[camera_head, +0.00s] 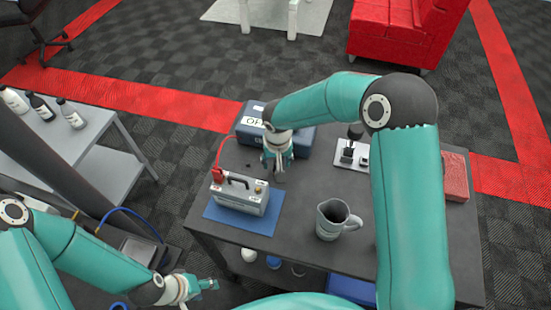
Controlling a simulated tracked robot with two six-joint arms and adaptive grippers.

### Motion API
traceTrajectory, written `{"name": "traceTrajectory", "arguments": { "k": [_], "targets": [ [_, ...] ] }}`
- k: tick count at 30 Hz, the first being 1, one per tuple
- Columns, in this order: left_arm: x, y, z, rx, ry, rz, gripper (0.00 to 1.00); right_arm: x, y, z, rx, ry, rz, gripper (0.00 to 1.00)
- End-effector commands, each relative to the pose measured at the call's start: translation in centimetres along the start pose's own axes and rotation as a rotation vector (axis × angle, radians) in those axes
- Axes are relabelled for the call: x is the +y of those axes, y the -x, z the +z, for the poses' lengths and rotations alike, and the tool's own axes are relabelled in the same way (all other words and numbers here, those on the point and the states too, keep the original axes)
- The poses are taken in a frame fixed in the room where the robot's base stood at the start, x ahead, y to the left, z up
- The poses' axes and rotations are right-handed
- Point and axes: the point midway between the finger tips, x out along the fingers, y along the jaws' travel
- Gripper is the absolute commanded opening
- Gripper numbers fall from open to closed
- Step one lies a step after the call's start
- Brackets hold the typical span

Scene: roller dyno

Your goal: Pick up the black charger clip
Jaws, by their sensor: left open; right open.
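A grey battery (240,196) with a black handle stands on a blue mat (276,200). A red clip (217,176) sits at its left end, with a red cable running up toward a dark blue case (307,141). I cannot clearly make out the black charger clip; a small dark thing (248,165) lies behind the battery, left of my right gripper, too small to tell. My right gripper (273,171) points down, open, just behind the battery's right end, and hides part of the table there. My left gripper (208,285) is open, low in front of the table's left edge.
On the dark table (300,205) stand a grey jug (336,219) at the front, a small black-and-silver device (351,152) at the back right and a red block (455,177) at the right. Bottles (41,107) stand on a grey side table at left.

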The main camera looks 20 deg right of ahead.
Motion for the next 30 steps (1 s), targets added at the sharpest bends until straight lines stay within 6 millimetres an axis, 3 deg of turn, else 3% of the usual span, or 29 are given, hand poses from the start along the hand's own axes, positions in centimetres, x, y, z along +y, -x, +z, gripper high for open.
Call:
{"name": "traceTrajectory", "arguments": {
  "k": [10, 20, 30],
  "targets": [
    [0.07, 0.19, 0.01, 0.000, 0.000, 0.000, 0.49, -0.05, -1.01, 0.02, 0.001, 0.000, -0.001, 0.53],
    [0.07, 0.19, 0.02, 0.000, 0.000, 0.000, 0.49, -0.06, -0.96, 0.04, 0.001, 0.000, -0.001, 0.00],
    [0.06, 0.15, 0.01, 0.000, 0.000, 0.000, 0.49, -0.02, -0.77, 0.01, 0.002, -0.001, -0.001, 0.00]
  ]
}}
